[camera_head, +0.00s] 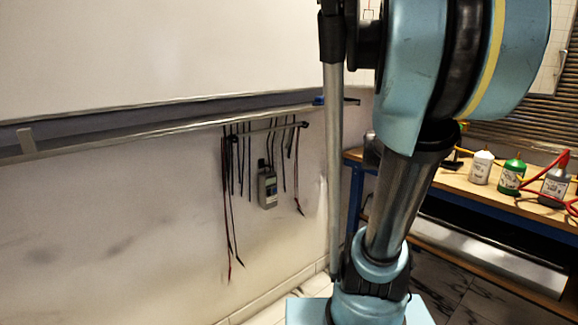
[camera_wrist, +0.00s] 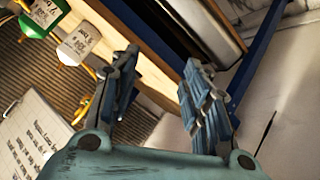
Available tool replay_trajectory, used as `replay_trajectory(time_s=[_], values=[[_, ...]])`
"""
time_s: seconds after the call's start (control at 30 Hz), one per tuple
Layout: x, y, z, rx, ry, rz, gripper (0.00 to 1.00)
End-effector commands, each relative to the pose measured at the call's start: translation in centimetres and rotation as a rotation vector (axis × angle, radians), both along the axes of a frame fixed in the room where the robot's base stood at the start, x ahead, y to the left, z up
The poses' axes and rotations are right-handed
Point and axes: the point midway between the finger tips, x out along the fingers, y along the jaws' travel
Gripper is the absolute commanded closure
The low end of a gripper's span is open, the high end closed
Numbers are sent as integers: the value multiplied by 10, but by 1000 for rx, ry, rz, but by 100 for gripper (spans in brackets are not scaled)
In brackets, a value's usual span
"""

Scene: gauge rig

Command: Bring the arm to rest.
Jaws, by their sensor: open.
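My gripper (camera_wrist: 158,92) shows in the wrist view, with its two ribbed blue-grey fingers spread apart. Nothing is between the fingers. Behind them in that view are the edge of a wooden bench and a blue bench leg. In the head view my blue arm rises in the right half of the picture and leaves it at the top. The gripper itself is not visible there.
A workbench (camera_head: 455,180) at the right holds a white bottle (camera_head: 481,167), a green bottle (camera_head: 511,175), a grey bottle (camera_head: 554,188) and red tubing. Cables and a handheld meter (camera_head: 267,188) hang from a wall rack (camera_head: 270,129) at the left.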

Motion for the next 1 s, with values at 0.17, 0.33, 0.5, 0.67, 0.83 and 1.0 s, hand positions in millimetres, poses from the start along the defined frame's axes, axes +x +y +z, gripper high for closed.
replay_trajectory(time_s=[0.17,0.33,0.5,0.67,0.83,1.0], values=[[-44,60,-41,160,123,69,57],[-91,119,-78,314,258,164,57],[-137,172,-106,451,386,276,57],[-167,203,-120,534,465,354,57],[-178,214,-124,564,496,386,57],[-178,215,-124,565,497,386,57]])
